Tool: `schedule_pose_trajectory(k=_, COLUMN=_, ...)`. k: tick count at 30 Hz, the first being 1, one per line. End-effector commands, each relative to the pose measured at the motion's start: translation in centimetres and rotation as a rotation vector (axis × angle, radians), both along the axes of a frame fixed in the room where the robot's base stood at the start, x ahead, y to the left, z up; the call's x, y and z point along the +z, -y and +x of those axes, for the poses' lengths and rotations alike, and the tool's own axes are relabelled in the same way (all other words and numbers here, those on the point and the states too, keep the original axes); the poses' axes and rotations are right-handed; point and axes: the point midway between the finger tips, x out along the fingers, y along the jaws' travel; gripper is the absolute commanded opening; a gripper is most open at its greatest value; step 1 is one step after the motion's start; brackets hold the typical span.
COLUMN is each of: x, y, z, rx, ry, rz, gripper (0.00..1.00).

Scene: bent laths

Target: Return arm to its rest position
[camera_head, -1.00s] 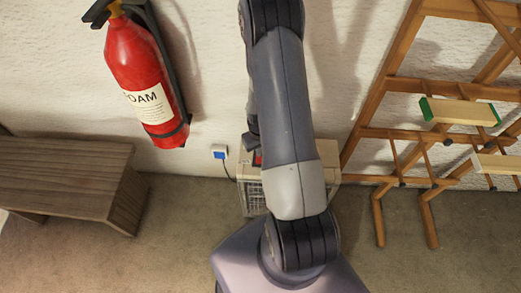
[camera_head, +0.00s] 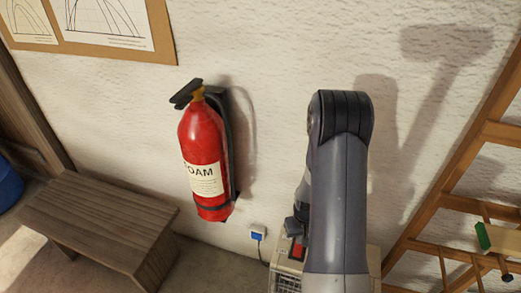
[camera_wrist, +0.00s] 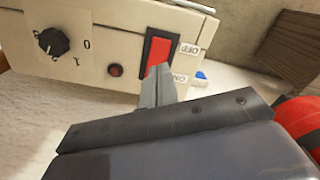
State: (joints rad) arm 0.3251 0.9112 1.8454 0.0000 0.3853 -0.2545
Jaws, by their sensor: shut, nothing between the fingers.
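My gripper (camera_wrist: 160,82) is shut and empty in the wrist view. Its closed fingertips overlap the edge of a red rocker switch (camera_wrist: 158,50) on a cream control box (camera_wrist: 100,18); I cannot tell whether they touch it. The box shows upside down, with a black dial (camera_wrist: 52,41), a small red button (camera_wrist: 116,71) and ON and OFF labels. In the head view my arm stands bent, its elbow high. The box (camera_head: 375,265) is partly hidden behind it. A dark part of my wrist shows left of the arm, just above the red switch (camera_head: 297,250).
A red fire extinguisher (camera_head: 203,165) hangs on the white wall, left of my arm. A wooden bench (camera_head: 95,220) stands at lower left. A wooden rack (camera_head: 450,200) with a green-ended block (camera_head: 485,237) stands at right. A blue-faced socket (camera_head: 257,236) sits low on the wall.

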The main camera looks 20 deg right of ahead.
Motion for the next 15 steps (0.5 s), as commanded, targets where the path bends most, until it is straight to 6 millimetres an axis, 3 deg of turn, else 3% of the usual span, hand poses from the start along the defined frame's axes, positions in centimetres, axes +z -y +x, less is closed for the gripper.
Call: schedule_pose_trajectory(k=15, x=-6.4, y=0.0, z=0.0, rx=0.0, ry=0.0, rz=0.0, gripper=0.0)
